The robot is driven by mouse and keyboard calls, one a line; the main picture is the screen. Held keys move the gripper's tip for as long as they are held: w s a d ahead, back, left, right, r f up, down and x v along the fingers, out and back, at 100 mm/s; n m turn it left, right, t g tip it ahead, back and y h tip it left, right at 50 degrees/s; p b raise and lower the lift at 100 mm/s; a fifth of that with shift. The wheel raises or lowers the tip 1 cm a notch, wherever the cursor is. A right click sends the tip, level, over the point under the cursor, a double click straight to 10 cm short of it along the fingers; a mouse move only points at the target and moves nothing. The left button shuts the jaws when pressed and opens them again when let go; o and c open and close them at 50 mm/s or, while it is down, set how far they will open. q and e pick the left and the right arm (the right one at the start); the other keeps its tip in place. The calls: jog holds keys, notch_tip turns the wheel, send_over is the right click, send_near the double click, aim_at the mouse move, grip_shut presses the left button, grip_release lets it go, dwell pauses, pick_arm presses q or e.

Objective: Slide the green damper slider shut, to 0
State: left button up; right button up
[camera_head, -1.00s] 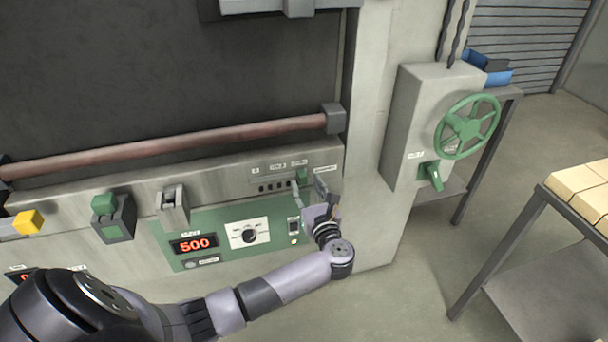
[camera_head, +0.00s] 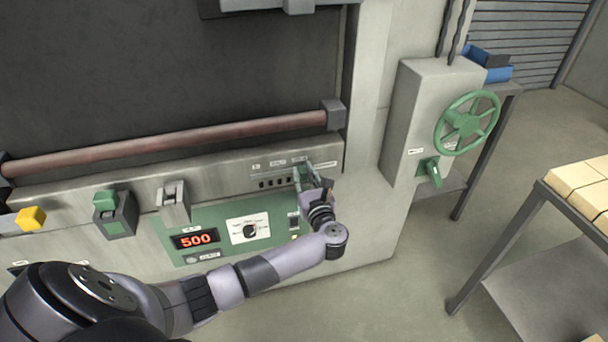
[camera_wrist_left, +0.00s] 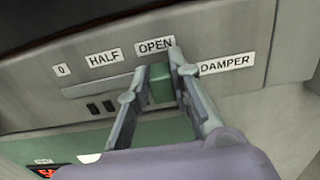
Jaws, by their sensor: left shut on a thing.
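The green damper slider (camera_wrist_left: 160,84) sits at the right end of its slot, under the OPEN label (camera_wrist_left: 155,46). In the left wrist view the two fingers of my left gripper (camera_wrist_left: 150,88) stand on either side of it, shut on it. In the head view my left gripper (camera_head: 308,178) is at the right end of the panel and partly hides the green slider (camera_head: 297,175). The 0 label (camera_wrist_left: 60,71) and the HALF label (camera_wrist_left: 103,58) lie to the left along the slot. My right gripper is not in view.
Left of the slider, the panel has a display reading 500 (camera_head: 196,240), a dial (camera_head: 250,231) and a grey lever (camera_head: 173,198). A green handwheel (camera_head: 467,122) is on a box at the right. A long bar (camera_head: 180,143) runs above the panel.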

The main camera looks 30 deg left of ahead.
pick_arm(q)
grip_shut()
jog(key=shift+f, duration=0.15)
jog(key=shift+d+b, duration=0.15)
jog(key=shift+b, duration=0.15)
jog(key=shift+s+f+h, duration=0.15)
jog(key=shift+h, duration=0.15)
jog(key=s+a, duration=0.8)
jog(key=s, duration=0.1)
jog(key=shift+a+b, duration=0.2)
jog(key=shift+b, duration=0.15)
